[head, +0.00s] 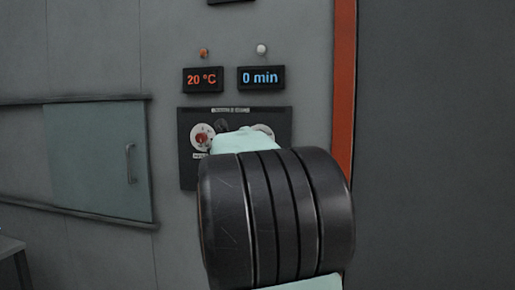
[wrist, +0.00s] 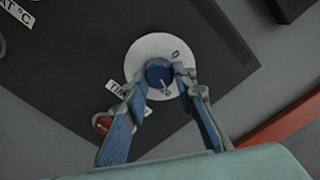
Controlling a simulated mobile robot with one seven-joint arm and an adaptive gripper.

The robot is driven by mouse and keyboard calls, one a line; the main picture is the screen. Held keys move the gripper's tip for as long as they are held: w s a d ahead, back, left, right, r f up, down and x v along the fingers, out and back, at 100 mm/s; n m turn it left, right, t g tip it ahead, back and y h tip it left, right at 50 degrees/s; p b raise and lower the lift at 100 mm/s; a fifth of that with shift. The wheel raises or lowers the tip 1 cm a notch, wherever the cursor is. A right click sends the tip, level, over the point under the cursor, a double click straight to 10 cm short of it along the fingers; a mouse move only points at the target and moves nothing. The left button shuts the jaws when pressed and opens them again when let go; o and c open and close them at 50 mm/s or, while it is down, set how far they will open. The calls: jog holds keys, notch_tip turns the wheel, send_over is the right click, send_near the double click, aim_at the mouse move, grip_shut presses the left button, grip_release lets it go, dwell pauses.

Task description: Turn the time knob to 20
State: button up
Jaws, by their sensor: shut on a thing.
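The blue time knob (wrist: 159,73) sits on a white round dial (wrist: 148,48) in the wrist view, beside a label that begins with "TI". My gripper (wrist: 160,88) has its two blue-padded fingers on either side of the knob, closed on it. In the head view my arm hides the knob and my fingers; only the top of the white time dial (head: 263,130) shows. The time display (head: 261,78) reads "0 min" in blue.
The temperature display (head: 203,79) reads "20 °C" in red, above a red knob (head: 202,136) on the same black panel (head: 187,173). A red button (wrist: 102,123) is close to my left finger. An orange vertical strip (head: 344,80) runs right of the panel. A sliding door (head: 97,165) with a handle is at left.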

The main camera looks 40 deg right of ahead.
jog(key=shift+m+b, duration=0.45)
jog(key=shift+m, duration=0.65)
jog(key=o, duration=1.2)
jog(key=shift+c, duration=0.2)
jog(key=v, duration=0.7)
jog(key=shift+s+a, duration=0.15)
jog(key=shift+a, duration=0.1)
